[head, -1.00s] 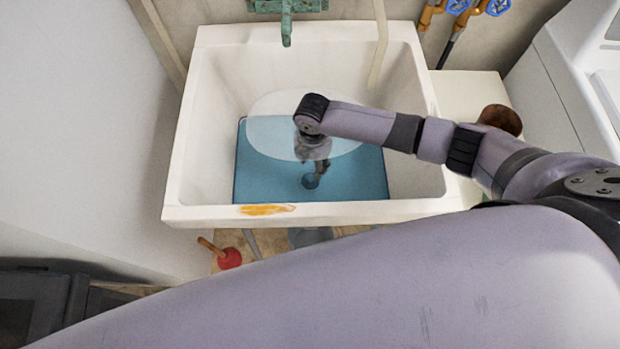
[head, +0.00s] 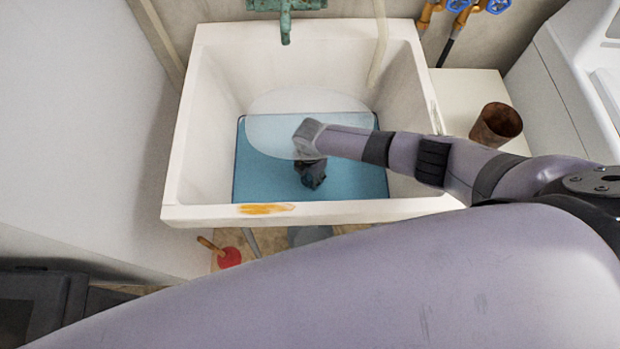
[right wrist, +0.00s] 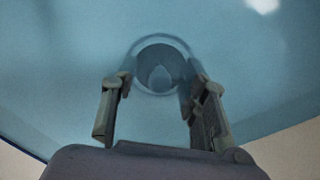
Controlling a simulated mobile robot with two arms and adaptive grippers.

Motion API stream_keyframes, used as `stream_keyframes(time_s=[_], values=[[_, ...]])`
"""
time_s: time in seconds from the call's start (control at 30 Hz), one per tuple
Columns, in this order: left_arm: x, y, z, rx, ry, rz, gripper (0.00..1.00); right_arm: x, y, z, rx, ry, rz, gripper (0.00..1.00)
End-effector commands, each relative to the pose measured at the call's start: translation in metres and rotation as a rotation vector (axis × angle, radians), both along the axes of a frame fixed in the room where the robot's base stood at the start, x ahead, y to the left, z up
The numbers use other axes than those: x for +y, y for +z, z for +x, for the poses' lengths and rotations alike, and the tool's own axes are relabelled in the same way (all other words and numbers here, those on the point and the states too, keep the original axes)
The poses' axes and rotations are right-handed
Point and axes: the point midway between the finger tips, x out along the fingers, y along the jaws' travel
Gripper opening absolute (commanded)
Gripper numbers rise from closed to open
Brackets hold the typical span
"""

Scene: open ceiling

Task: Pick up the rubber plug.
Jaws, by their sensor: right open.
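The rubber plug (right wrist: 158,67) is a dark round shape with a paler pointed part in the middle, seen through blue water in the right wrist view. In the head view it is hidden behind my right gripper (head: 313,180). This gripper is down in the water of the sink (head: 206,130). In the right wrist view the gripper (right wrist: 158,88) is open, with one finger to each side of the plug's lower part. I cannot tell whether the fingers touch it. My left gripper is not in view.
A green tap (head: 286,22) hangs over the back rim. A rusty can (head: 496,125) stands on the ledge at right. A red plunger (head: 229,257) lies on the floor in front.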

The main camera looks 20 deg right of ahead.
Motion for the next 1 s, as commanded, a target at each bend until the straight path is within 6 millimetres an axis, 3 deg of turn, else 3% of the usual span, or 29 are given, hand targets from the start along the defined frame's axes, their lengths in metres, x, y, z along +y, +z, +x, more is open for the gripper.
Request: stream_keyframes(time_s=[0.13, 0.73, 1.0], values=[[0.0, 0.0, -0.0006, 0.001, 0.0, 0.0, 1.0, 0.0001, 0.0002, -0.0002, 0.0, 0.0, 0.0, 0.4], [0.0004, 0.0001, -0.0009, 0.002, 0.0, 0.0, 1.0, 0.0, 0.0004, -0.0002, 0.0, -0.001, 0.0, 0.0], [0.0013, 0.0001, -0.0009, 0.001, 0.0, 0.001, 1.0, 0.0, 0.0006, 0.0, 0.0, -0.001, 0.0, 0.0]])
